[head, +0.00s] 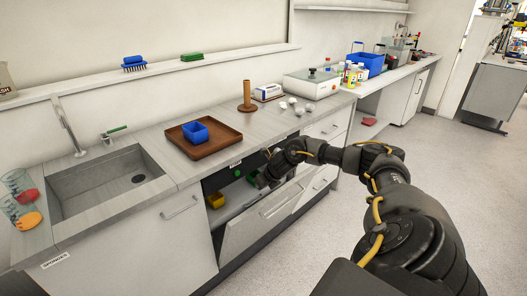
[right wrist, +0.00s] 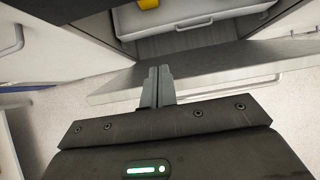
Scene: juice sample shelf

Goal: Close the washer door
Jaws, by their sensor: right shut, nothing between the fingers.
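The washer door (head: 262,222) is a pale grey front panel with a long bar handle under the counter. It stands partly open, its top tilted outward. The dark opening behind it shows a yellow container (head: 215,200) and a green one. My right gripper (head: 264,180) is at the right part of the opening, near the door's top edge. In the right wrist view the fingers (right wrist: 157,84) are shut and empty, and they overlap the door (right wrist: 215,68). I cannot tell whether they touch it. My left gripper is not in view.
A sink (head: 105,181) is to the left. Cabinet drawers (head: 322,178) are at the right. The floor (head: 290,262) in front is clear.

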